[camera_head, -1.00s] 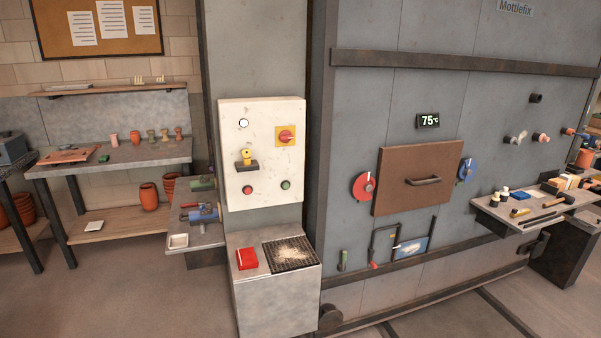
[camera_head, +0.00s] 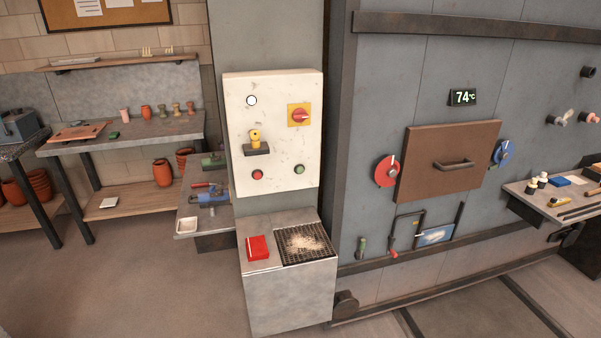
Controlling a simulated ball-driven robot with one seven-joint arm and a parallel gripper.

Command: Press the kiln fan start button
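A white control panel (camera_head: 285,200) is fixed to a grey column in the middle of the view. Low on it sit a red button (camera_head: 257,174) at left and a green button (camera_head: 299,169) at right. Above them are a round white lamp or button (camera_head: 251,100), a red rotary switch (camera_head: 300,116) on a yellow plate, and a yellow knob-like piece (camera_head: 255,136) on a dark bracket. I cannot read any labels, so I cannot tell which one is the fan start. My gripper is not in view.
A grey cabinet (camera_head: 290,290) juts out below the panel, bearing a red box (camera_head: 257,248) and a grate (camera_head: 304,244). A small bench (camera_head: 190,209) with tools stands left. The kiln wall with a brown door (camera_head: 447,185) is right. Floor at lower left is clear.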

